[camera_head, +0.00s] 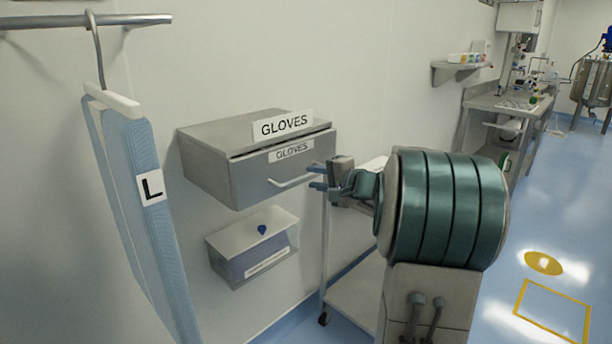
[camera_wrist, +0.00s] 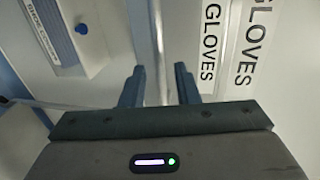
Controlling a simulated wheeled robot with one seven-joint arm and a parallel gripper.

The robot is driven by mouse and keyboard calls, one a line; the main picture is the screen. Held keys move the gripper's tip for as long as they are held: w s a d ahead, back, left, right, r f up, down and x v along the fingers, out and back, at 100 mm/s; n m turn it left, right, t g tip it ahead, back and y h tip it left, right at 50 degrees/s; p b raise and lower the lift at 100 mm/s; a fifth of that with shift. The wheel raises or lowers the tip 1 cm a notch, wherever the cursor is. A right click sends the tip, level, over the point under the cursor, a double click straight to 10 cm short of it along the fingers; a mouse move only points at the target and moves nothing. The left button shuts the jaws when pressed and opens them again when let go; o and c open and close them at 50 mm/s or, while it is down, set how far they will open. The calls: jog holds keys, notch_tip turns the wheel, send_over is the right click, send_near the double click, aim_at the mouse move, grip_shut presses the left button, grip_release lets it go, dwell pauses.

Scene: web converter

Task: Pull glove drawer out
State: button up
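The grey glove drawer (camera_head: 245,180) is in a wall-mounted steel box in the head view, with a GLOVES label on its front and a thin bar handle (camera_head: 290,181) below. A dark gap shows along the front's top edge. My gripper (camera_head: 316,178) is at the handle's right end. In the wrist view my gripper (camera_wrist: 160,86) has its two blue fingers apart, with a pale strip, seemingly the handle (camera_wrist: 158,45), running between them. Contact with the fingers cannot be told. The drawer's label (camera_wrist: 210,45) shows right of the fingers.
A smaller wall dispenser (camera_head: 250,248) with a blue knob is below the drawer. A blue garment (camera_head: 135,200) marked L hangs from a rail at left. A wheeled cart (camera_head: 350,295) stands beneath my arm. Open blue floor (camera_head: 555,210) lies at right.

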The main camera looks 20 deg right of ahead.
aim_at(307, 177)
jog(key=shift+x, duration=2.05)
grip_shut()
jog(key=shift+s, duration=0.15)
